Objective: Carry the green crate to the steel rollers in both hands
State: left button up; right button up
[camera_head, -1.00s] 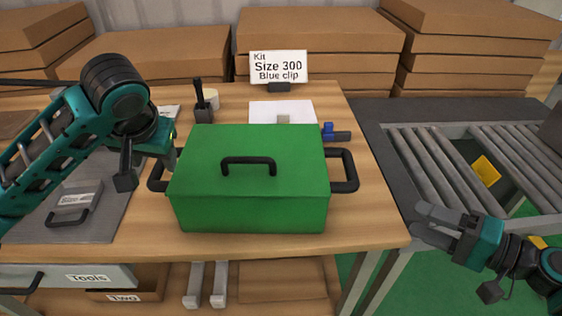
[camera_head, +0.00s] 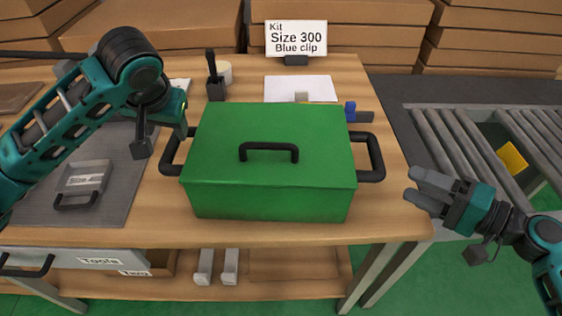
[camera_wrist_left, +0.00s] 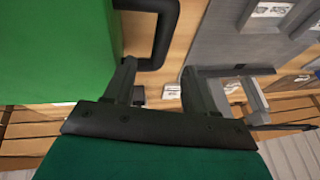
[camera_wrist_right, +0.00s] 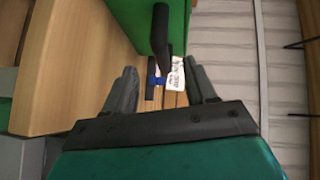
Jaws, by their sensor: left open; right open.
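The green crate (camera_head: 270,185) stands closed on the wooden table, with a black handle on its lid and a black handle at each side. My left gripper (camera_head: 182,125) is at the crate's left handle (camera_head: 170,155); its fingertips are partly hidden in the head view. In the left wrist view its jaws (camera_wrist_left: 165,90) are open, with the handle (camera_wrist_left: 165,40) beyond the fingers. My right gripper (camera_head: 412,185) is open and empty, right of and apart from the right handle (camera_head: 375,158). That handle also shows ahead in the right wrist view (camera_wrist_right: 160,35). The steel rollers (camera_head: 465,150) lie to the right.
A kit sign (camera_head: 296,38) stands behind the crate, near a white sheet (camera_head: 300,88) and a blue clip (camera_head: 350,111). A yellow piece (camera_head: 512,156) lies among the rollers. Cardboard boxes (camera_head: 480,55) line the back.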

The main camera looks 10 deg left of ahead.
aim_at(174, 147)
pick_arm(q)
jog(key=x, duration=1)
jog(key=shift+a+f, duration=0.1)
jog(key=shift+f, duration=0.1)
pick_arm(e)
jog(key=x, duration=1)
jog(key=shift+w+a, duration=0.2)
pick_arm(q)
grip_shut()
pick_arm(e)
grip_shut()
pick_arm(q)
jog(key=shift+w, duration=0.1)
